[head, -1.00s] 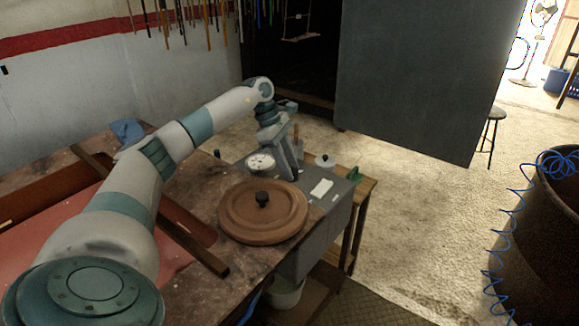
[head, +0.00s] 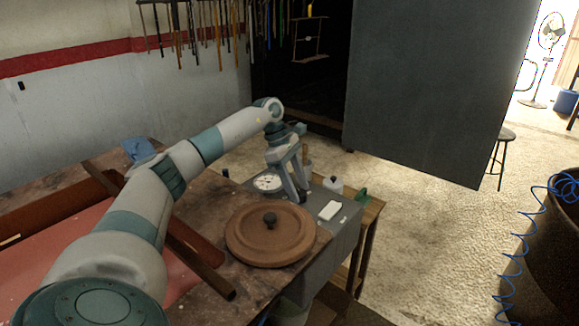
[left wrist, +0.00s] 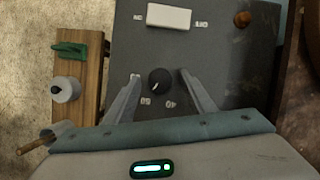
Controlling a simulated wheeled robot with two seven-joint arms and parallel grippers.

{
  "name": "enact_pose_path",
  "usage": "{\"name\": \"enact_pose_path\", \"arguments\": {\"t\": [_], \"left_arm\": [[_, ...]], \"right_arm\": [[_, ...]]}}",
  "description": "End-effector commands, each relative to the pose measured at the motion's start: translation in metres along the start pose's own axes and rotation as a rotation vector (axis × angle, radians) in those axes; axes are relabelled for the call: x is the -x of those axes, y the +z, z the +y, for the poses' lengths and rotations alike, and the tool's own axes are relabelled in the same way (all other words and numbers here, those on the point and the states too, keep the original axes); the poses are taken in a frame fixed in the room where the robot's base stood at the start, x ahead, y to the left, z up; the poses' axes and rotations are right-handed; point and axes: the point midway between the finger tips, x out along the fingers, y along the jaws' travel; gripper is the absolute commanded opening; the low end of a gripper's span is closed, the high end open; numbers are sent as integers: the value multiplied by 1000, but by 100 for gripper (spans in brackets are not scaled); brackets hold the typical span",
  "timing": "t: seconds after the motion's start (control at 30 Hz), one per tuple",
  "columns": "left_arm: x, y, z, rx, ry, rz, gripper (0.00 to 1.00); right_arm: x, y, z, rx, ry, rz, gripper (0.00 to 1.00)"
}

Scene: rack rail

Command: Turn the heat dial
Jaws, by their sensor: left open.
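A small round black dial (left wrist: 159,80) with a white pointer mark sits on the grey top of a control box (left wrist: 225,60). My left gripper (left wrist: 160,78) is open, with one finger on each side of the dial in the left wrist view. A gap shows between each finger and the dial; I cannot tell the height of the fingertips above the box. In the head view, my left gripper (head: 295,192) stands over the box (head: 345,232), and the dial is not clearly seen. My right gripper is not in view.
On the box are a white rectangular switch (left wrist: 168,17), a brown knob (left wrist: 243,19) and a white-faced gauge (head: 268,182). A round brown lid (head: 262,248) lies nearer me. A wooden shelf (left wrist: 92,88) beside the box holds a green item (left wrist: 70,50) and a small pot (left wrist: 65,90).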

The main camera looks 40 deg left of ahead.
Motion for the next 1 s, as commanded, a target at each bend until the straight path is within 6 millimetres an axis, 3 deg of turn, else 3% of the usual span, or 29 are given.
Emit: {"name": "enact_pose_path", "arguments": {"t": [0.27,0.8,1.0], "left_arm": [[26,0,1,0,3,-1,50],[133,0,1,1,5,-2,50],[161,0,1,1,3,-1,50]], "right_arm": [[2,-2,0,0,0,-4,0],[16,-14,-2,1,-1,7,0],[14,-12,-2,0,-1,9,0]]}}
